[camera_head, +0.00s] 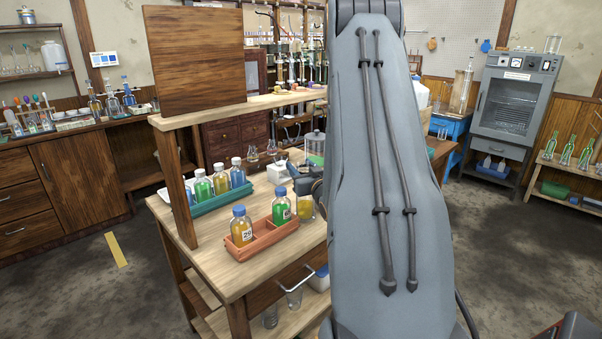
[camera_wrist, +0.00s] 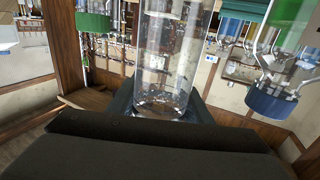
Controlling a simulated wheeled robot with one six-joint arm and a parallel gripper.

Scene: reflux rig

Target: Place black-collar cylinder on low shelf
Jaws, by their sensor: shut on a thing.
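In the wrist view a clear glass cylinder (camera_wrist: 168,60) stands between the dark jaws of my gripper (camera_wrist: 160,108), which is shut on it. Its walls are transparent and it looks empty. I cannot make out a black collar on it. In the head view my grey arm hides most of the gripper and what it holds. The low shelf (camera_head: 212,322) is the lower board of the wooden bench, partly hidden by the bench front and my arm. Clear glass cylinders (camera_head: 294,297) stand on it, one at its front; their collars cannot be told.
On the bench top (camera_head: 215,265) stand a red tray (camera_head: 268,246) with two capped bottles and a teal tray (camera_head: 222,203) with several bottles. A raised shelf (camera_head: 240,106) on a wooden post (camera_head: 176,190) spans above. A metal handle (camera_head: 295,277) projects from the bench front.

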